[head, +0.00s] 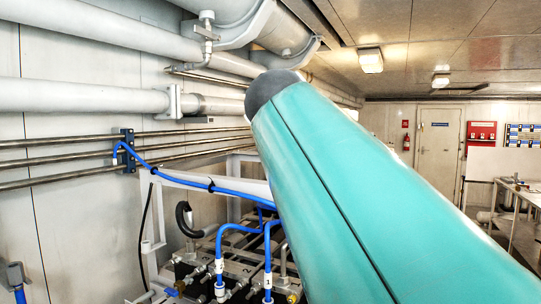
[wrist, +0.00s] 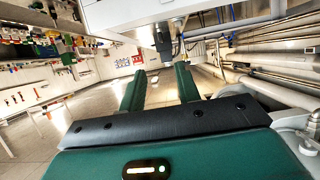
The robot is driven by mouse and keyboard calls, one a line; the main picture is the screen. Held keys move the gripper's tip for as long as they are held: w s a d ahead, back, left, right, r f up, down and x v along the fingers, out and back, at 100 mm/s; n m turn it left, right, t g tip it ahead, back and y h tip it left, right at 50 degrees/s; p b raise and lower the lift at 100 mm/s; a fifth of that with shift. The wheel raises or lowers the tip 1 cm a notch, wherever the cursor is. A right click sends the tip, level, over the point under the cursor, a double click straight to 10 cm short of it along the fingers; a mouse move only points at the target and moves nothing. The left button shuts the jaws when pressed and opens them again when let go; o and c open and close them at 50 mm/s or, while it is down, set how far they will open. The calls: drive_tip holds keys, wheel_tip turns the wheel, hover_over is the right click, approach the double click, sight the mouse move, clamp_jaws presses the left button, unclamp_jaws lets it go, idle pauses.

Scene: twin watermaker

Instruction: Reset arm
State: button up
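My gripper (wrist: 159,85) shows in the wrist view. Its two green fingers stand apart with nothing between them, so it is open and empty. It points out over bare floor and touches nothing that I can see. In the head view my own teal arm link runs from the lower right up to the middle and ends in a dark grey rounded joint. My gripper is not visible in the head view.
A watermaker skid with blue hoses (head: 235,190) stands low, partly behind my arm. Pipes (head: 90,97) line the left wall. A door (head: 438,140) and a workbench (head: 522,195) lie right. In the wrist view a white cabinet (wrist: 130,12) hangs above the fingers; floor (wrist: 95,110) is clear.

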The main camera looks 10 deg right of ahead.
drive_tip(key=s+f+n+g+y, duration=0.2)
drive_tip(key=s+f, duration=0.4)
drive_tip(key=f, duration=0.7)
drive_tip(key=s+f+n+g+y, duration=0.1)
drive_tip(key=s+f+n+y, duration=0.1)
drive_tip(key=s+f, duration=0.5)
drive_tip(key=s+a+f+n+g+y, duration=0.1)
drive_tip(key=s+f, duration=0.6)
drive_tip(key=f, duration=1.2)
drive_tip(key=shift+f+n+g+y, duration=0.2)
drive_tip(key=shift+n+g+y, duration=0.6)
drive_tip(key=shift+n+y, duration=0.3)
drive_tip(key=shift+a, duration=0.1)
